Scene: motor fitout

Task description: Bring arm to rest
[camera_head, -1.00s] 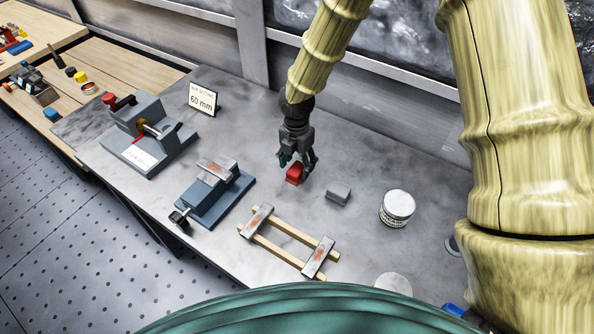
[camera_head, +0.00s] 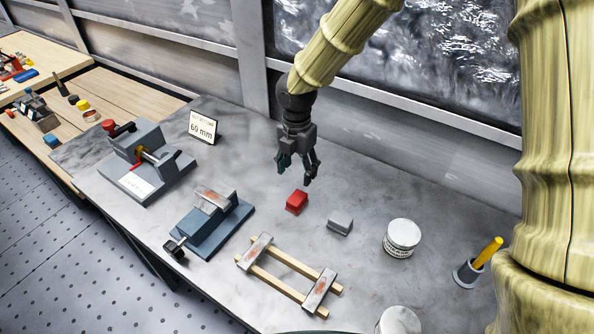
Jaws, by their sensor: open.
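My gripper (camera_head: 297,175) points down above the grey bench (camera_head: 350,195), with its fingers apart and nothing between them. Below it, a small red block (camera_head: 297,201) lies on the bench, and a gap shows between the fingertips and the block. My arm (camera_head: 335,50) comes down from the top of the picture to the gripper.
A grey block (camera_head: 340,222), a white tin (camera_head: 402,238) and a cup with a yellow-handled tool (camera_head: 478,262) stand to the right. A blue vise (camera_head: 212,222), a wooden frame (camera_head: 285,275), a larger grey fixture (camera_head: 145,163) and a "60 mm" sign (camera_head: 203,127) are around. A wall runs behind.

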